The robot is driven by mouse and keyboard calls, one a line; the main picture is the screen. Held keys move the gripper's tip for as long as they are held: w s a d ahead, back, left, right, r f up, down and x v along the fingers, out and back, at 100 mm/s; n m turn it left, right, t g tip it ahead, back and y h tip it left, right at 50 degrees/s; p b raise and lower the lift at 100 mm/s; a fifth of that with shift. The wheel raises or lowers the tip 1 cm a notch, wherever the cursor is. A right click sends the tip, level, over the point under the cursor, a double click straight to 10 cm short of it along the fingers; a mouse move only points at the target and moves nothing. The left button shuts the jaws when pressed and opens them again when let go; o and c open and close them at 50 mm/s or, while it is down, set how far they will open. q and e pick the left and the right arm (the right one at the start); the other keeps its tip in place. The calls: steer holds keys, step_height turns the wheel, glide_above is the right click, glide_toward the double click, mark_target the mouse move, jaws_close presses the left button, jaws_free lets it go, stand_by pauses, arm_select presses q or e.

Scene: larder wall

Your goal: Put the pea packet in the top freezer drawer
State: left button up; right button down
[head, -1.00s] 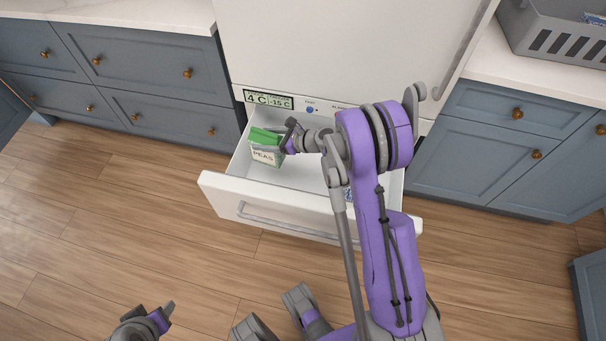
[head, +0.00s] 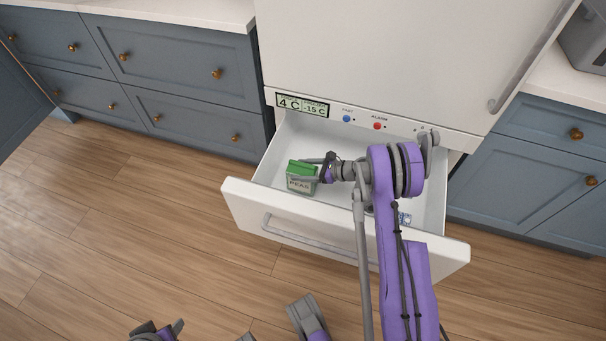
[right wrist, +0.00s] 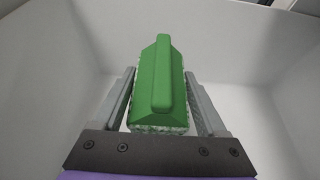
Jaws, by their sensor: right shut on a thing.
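In the right wrist view the packet (right wrist: 160,88) is upright between the two fingers of the right gripper (right wrist: 163,100), with white drawer walls around. I cannot tell whether its underside touches the drawer floor. My left gripper (head: 160,332) is cut off at the bottom edge of the head view, and its jaw state is unclear.
A small blue and white item (head: 404,218) lies in the drawer's right part, partly behind my arm. The fridge door (head: 400,60) and a control strip with blue (head: 347,118) and red (head: 379,126) buttons are above. Blue cabinets (head: 170,75) stand either side.

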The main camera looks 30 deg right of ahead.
step_height(320, 180, down, 2)
steer(key=shift+w+f, duration=0.1)
steer(key=shift+f, duration=0.1)
steer(key=shift+f+b, duration=0.1)
steer(key=shift+b, duration=0.2)
jaws_free()
steer(key=shift+d+r, duration=0.1)
steer(key=shift+r, duration=0.15)
steer(key=p+v, duration=0.1)
steer(key=v, duration=1.1)
steer(key=shift+p, duration=0.4)
